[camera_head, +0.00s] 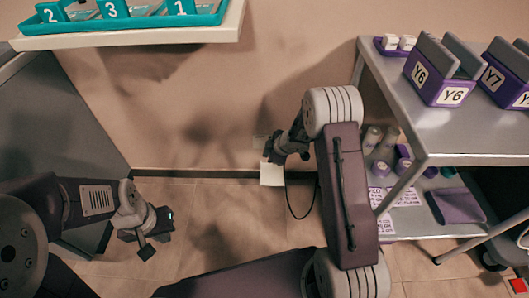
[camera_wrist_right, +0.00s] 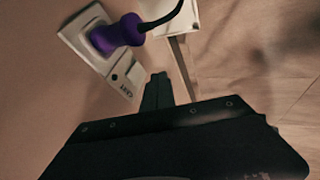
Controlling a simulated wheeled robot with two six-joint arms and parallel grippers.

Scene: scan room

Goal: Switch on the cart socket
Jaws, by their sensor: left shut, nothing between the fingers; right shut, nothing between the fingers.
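The cart socket (camera_wrist_right: 82,30) is a pale plate on the wall in the right wrist view, with a purple plug (camera_wrist_right: 118,34) in it and a dark cable. Beside the plug are a small switch (camera_wrist_right: 117,77) and a "CART" label. In the head view the socket plate (camera_head: 260,141) is small and partly hidden by my right gripper (camera_head: 270,152). That gripper is shut and empty, its fingertips (camera_wrist_right: 157,88) close to the label end of the plate; I cannot tell whether they touch it. My left gripper (camera_head: 147,250) is shut and empty, low on the left, away from the socket.
A white box (camera_head: 272,175) is below the socket, with a dark cable (camera_head: 290,200) hanging beside it. A grey cart (camera_head: 450,128) with purple bins stands on the right. A shelf (camera_head: 140,38) with teal trays is at upper left. Floor between is clear.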

